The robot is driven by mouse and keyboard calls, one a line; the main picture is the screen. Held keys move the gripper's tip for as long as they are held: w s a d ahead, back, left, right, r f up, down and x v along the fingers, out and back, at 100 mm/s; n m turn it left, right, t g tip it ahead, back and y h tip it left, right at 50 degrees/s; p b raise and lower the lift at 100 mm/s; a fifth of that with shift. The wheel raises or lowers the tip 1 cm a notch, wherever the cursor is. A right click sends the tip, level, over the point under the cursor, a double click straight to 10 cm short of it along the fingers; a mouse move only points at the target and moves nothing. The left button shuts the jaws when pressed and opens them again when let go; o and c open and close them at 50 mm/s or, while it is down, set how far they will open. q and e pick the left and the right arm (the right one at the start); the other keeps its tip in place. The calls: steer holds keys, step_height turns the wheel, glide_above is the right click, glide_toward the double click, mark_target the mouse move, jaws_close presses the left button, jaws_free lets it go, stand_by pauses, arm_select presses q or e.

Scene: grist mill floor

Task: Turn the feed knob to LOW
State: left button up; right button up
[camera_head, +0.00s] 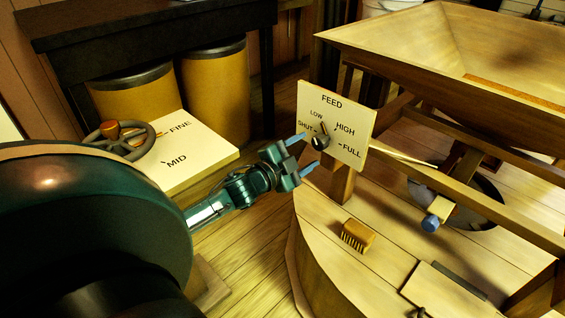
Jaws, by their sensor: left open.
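The feed knob (320,143) is a small dark knob on the upright cream FEED panel (352,118), marked SHUT, LOW, HIGH and FULL. A dark pointer seems to rise from the knob toward the upper side of the dial, but I cannot tell exactly which mark it meets. My left gripper (303,154) is open and empty, its two blue-tipped fingers just left of the knob in the picture. I see no contact with the knob. My right gripper is out of view.
A handwheel (120,143) stands on a cream FINE/MID plate (200,165) at left. Below the panel, a brush (358,236) lies on the wooden deck (330,215). A wooden hopper (420,50) and its beams stand at right. A blue-ended peg (431,222) sticks out below them.

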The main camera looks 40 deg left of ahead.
arm_select(q)
steer(key=s, duration=0.8)
steer(key=shift+s+a+r, duration=0.15)
steer(key=shift+s+a, duration=0.05)
steer(key=shift+a, duration=0.2)
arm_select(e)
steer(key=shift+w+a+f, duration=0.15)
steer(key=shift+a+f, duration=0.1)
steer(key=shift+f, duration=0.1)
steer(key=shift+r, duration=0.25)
arm_select(q)
steer(key=s+d+f+n+g+h, duration=0.1)
steer(key=s+d+f+n, duration=0.25)
steer(key=d, duration=0.35)
steer(key=s+d+f+n+g, duration=0.2)
steer(key=s+d+f, duration=0.1)
steer(key=s+d, duration=0.3)
steer(key=s+d+r+n+g+p, duration=0.2)
steer(key=s+d+r+g+p, duration=0.2)
steer(key=d+p, duration=0.5)
steer(key=r+p, duration=0.1)
steer(key=p, duration=0.6)
steer(key=shift+d+n+h, duration=0.2)
steer(key=shift+n+h, duration=0.1)
steer(key=shift+n, duration=0.05)
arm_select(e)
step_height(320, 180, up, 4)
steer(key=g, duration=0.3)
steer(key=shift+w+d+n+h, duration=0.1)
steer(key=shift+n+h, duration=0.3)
